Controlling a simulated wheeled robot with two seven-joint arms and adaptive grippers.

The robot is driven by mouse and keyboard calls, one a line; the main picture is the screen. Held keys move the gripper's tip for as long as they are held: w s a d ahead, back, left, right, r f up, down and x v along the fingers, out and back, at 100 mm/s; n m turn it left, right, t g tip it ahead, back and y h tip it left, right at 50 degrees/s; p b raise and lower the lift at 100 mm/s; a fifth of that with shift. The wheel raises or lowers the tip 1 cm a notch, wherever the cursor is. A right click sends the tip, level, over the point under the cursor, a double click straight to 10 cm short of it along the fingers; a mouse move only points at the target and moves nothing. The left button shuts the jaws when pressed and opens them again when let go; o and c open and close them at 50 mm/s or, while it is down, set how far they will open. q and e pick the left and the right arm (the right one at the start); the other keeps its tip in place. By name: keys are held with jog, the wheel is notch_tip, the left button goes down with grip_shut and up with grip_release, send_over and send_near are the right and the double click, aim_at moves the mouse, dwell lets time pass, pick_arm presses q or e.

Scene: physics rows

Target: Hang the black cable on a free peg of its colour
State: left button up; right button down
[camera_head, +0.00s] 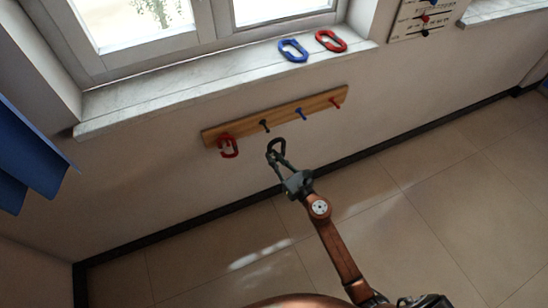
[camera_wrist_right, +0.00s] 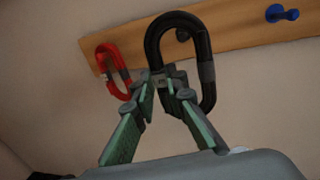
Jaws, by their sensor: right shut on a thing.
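The black cable (camera_head: 269,146), a closed loop with a grey band, is held up in front of the wall in my right gripper (camera_head: 277,160). In the right wrist view the fingers (camera_wrist_right: 168,84) are shut on the lower left part of the black cable (camera_wrist_right: 207,45). The wooden peg board (camera_head: 283,116) is on the wall under the sill. Its black peg (camera_head: 264,124) is bare and lies up and left of the loop in the head view. My left gripper is out of view.
A red cable (camera_head: 229,147) hangs at the board's left end. The blue peg (camera_head: 300,113) and the right red peg (camera_head: 335,102) are bare. A blue cable (camera_head: 292,51) and another red cable (camera_head: 331,41) lie on the sill. A blue cloth (camera_head: 28,150) is far left.

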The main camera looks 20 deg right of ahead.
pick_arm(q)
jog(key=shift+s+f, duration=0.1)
pick_arm(e)
jog(key=shift+w, duration=0.15)
